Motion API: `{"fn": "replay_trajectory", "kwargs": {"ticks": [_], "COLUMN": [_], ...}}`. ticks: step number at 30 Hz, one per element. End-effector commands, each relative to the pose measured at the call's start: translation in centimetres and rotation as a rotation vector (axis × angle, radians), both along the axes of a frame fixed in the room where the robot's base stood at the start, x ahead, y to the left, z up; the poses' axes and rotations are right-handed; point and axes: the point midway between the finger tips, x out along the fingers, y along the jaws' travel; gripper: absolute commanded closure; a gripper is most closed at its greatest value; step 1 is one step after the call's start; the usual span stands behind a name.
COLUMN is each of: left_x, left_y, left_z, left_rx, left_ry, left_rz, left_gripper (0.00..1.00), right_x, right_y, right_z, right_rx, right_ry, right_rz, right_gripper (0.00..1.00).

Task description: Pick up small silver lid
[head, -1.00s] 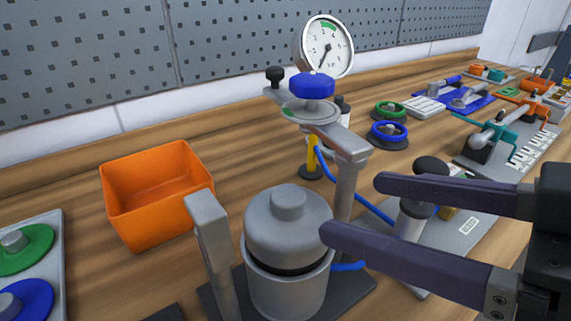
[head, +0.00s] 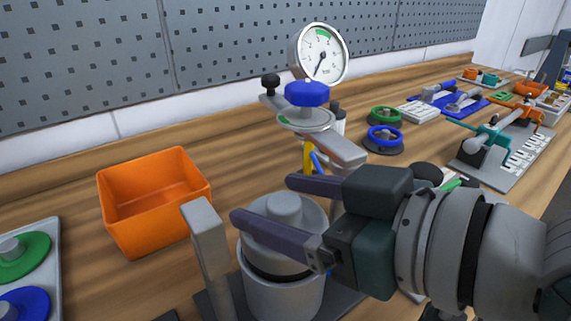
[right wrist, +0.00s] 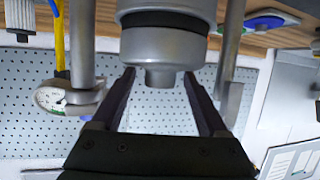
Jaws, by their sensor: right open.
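The small silver lid (head: 262,236) is a grey dome with a round knob (head: 284,205) on top. It sits on a grey cylindrical pot (head: 275,299), with a dark ring between them. My right gripper (head: 262,199) comes in from the right at knob height, open, with one dark finger on the near side and one on the far side. In the right wrist view the picture is upside down; the knob (right wrist: 160,77) lies between the two spread fingers, with visible gaps on both sides. The gripper partly hides the pot's right side. My left gripper is not in view.
Upright grey posts flank the pot, the left one (head: 205,245) close to the fingers. Behind stands a pressure gauge (head: 320,53) with a blue knob (head: 307,93). An orange bin (head: 150,228) is at left, with bare wood around it. Green and blue wheels lie behind.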

Motion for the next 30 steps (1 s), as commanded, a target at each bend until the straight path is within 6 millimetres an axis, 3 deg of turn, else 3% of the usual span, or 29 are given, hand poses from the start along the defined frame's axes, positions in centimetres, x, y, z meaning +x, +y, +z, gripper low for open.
{"fn": "replay_trajectory", "kwargs": {"ticks": [2,21,30], "left_x": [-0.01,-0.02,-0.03], "left_y": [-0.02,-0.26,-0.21], "left_z": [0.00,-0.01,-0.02], "left_rx": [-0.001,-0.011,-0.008], "left_ry": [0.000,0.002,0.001], "left_rz": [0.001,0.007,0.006], "left_gripper": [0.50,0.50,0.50], "right_x": [-0.02,-0.04,-0.04], "right_y": [-0.02,-0.06,-0.06], "right_z": [-0.01,-0.01,-0.01], "right_rx": [0.000,0.000,0.000], "right_ry": [0.000,0.001,0.001], "right_rz": [0.000,0.000,0.000], "right_gripper": [0.27,0.99,1.00]}}
